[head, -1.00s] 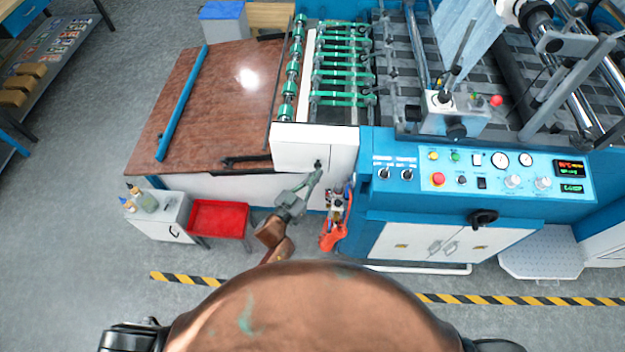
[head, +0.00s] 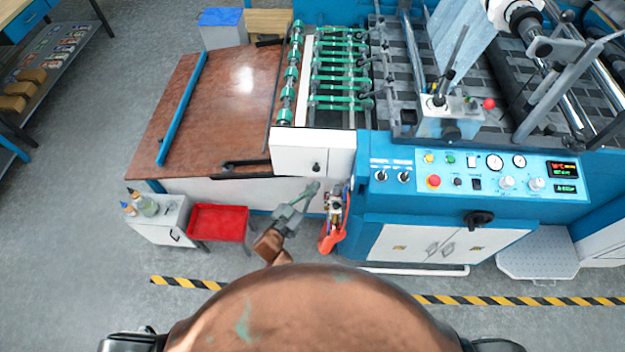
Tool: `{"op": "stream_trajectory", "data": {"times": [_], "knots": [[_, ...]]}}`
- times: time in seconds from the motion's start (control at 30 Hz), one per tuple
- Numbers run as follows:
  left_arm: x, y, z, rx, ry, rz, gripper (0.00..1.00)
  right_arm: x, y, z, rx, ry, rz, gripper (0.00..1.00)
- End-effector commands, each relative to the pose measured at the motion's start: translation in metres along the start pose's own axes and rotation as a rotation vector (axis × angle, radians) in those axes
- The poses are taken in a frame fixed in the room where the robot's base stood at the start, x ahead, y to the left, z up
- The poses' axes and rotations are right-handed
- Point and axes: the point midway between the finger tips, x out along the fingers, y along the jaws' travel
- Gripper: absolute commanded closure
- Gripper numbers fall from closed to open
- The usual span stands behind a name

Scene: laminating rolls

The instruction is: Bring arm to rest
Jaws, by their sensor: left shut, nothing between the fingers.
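My left gripper (head: 312,188) is in the head view, in front of the white side panel of the laminating machine (head: 455,190). Its fingers are shut with nothing between them. They point up and to the right, a little below the black knob (head: 316,167) on the white panel, and look apart from it. The left arm's lower part is hidden behind my own body at the bottom of the picture. My right gripper is not in view.
A red tray (head: 218,222) and a small white cabinet (head: 160,218) with bottles stand left of the gripper. An orange-handled tool holder (head: 333,225) hangs close on its right. A brown table (head: 215,110) lies beyond. Grey floor is free at the lower left.

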Motion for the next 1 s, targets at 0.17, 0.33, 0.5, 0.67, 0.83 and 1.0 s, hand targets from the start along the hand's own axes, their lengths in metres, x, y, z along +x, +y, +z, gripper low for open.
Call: {"op": "stream_trajectory", "data": {"times": [0.17,0.33,0.5,0.67,0.83,1.0], "knots": [[-0.040,0.020,0.001,-0.001,-0.002,-0.004,1.00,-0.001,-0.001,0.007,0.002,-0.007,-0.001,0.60],[-0.068,0.034,0.000,-0.001,0.000,-0.008,1.00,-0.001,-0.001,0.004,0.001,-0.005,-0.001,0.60],[-0.083,0.043,0.000,0.002,0.001,-0.008,1.00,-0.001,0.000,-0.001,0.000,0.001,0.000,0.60],[-0.087,0.046,0.000,0.002,0.001,-0.006,1.00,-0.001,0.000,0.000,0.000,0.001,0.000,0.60],[-0.087,0.046,0.001,0.002,0.000,-0.005,1.00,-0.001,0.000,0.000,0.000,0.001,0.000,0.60],[-0.095,0.035,0.036,-0.004,-0.071,-0.034,1.00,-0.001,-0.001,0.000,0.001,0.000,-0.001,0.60]]}}
